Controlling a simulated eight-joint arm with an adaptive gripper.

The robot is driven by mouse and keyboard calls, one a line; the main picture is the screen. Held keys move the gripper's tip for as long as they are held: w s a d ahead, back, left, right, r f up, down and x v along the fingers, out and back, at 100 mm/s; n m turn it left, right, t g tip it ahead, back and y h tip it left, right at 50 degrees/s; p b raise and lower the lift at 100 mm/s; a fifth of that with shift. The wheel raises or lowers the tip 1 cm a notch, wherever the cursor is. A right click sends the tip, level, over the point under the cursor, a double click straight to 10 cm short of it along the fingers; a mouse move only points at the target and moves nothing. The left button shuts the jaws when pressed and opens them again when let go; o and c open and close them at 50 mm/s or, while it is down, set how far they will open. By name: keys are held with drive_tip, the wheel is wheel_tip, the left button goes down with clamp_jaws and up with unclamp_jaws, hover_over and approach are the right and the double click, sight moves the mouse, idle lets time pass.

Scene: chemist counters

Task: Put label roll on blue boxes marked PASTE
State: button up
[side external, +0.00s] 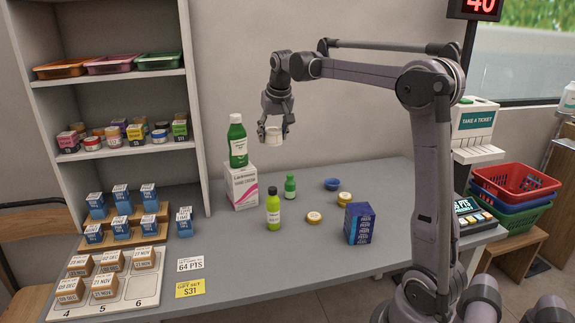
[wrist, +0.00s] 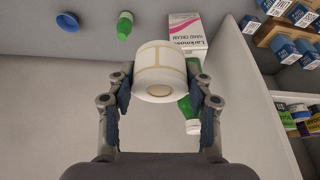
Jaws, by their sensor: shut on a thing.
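My gripper (side external: 274,128) is raised above the counter, shut on a white label roll (side external: 273,136). In the wrist view the roll (wrist: 160,64) sits between the two fingers of my gripper (wrist: 161,82), with its round end and core hole showing. A dark blue block of boxes (side external: 360,224) with pale print stands on the counter, to the right of and below the roll. Several small blue boxes (side external: 121,228) with white labels stand on wooden steps at the left. I cannot read PASTE on any of them.
A green bottle (side external: 237,141) stands on a hand cream box (side external: 242,187), left of my gripper. A yellow-green bottle (side external: 273,209), a small green bottle (side external: 290,187), a blue bowl (side external: 332,184) and two tan-lidded jars (side external: 314,217) stand below. Counter is clear among them.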

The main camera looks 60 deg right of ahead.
drive_tip(key=s+d+m+g+h, duration=0.1)
drive_tip(key=s+d+m, duration=0.3)
drive_tip(key=s, duration=0.7)
drive_tip(key=s+d+m+g, duration=0.1)
drive_tip(key=s+d+m, duration=0.25)
drive_tip(key=s, duration=0.75)
drive_tip(key=s+a+f+m+g, duration=0.1)
drive_tip(key=s+m, duration=0.2)
drive_tip(key=s, duration=0.5)
drive_tip(key=s+a+m+g, duration=0.1)
drive_tip(key=s+m+g, duration=0.15)
drive_tip(key=s, duration=0.65)
hover_over(363, 207)
drive_tip(key=a, duration=0.1)
drive_tip(key=shift+t+h, duration=0.3)
drive_tip(key=shift+t, duration=0.15)
drive_tip(key=f, duration=1.2)
drive_tip(key=shift+w+a, duration=0.2)
drive_tip(key=shift+w, duration=0.05)
drive_tip(key=shift+f, duration=2)
drive_tip(key=shift+f, duration=0.15)
drive_tip(key=o, duration=1.2)
drive_tip(key=shift+c, duration=0.2)
